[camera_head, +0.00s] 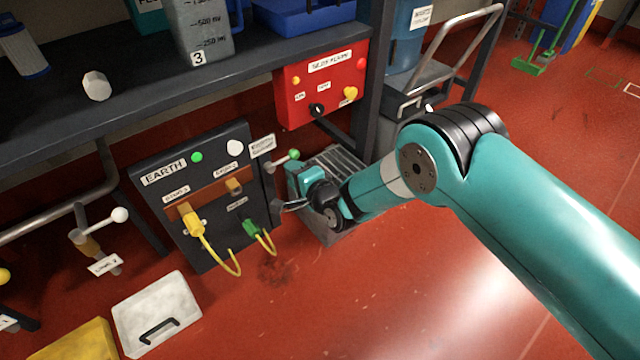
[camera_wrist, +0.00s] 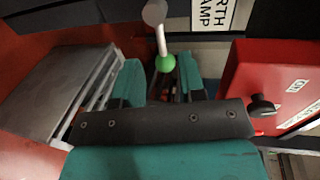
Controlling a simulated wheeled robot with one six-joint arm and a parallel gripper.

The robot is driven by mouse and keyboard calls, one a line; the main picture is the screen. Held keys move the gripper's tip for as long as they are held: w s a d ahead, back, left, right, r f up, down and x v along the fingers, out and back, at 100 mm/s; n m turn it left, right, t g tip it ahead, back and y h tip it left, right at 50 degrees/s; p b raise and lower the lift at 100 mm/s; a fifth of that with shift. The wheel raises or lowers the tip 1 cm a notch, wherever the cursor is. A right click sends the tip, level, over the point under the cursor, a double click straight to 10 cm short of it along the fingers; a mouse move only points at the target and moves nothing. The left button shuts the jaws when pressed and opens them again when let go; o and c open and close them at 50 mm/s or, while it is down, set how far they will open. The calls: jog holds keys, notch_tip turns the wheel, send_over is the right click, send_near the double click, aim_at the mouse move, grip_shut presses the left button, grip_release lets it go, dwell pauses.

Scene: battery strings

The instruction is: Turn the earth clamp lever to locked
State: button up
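The earth clamp lever (camera_head: 282,160) sticks out at the right edge of the dark EARTH panel (camera_head: 160,205), below a white label (camera_head: 262,146). It ends in a green knob (camera_head: 294,155). In the wrist view the green knob (camera_wrist: 165,63) hangs on a pale rod below a grey round pivot (camera_wrist: 154,12), beside the clamp label (camera_wrist: 213,14). My gripper (camera_wrist: 162,78) is open, with its teal fingers either side of the knob near their tips; I cannot tell whether they touch it. In the head view my gripper (camera_head: 303,178) is just below the knob, its fingers partly hidden.
A red box (camera_head: 322,80) with knobs hangs right of the panel, close to my gripper in the wrist view (camera_wrist: 270,70). A grey grated box (camera_head: 340,160) stands behind my wrist. Yellow and green plugs (camera_head: 190,220) with cables sit on the panel. Red floor is open at right.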

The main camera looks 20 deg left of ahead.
jog(key=p+v, duration=0.3)
jog(key=v, duration=0.8)
jog(key=shift+s+d+p, duration=0.25)
jog(key=shift+p, duration=0.1)
jog(key=shift+r, duration=0.15)
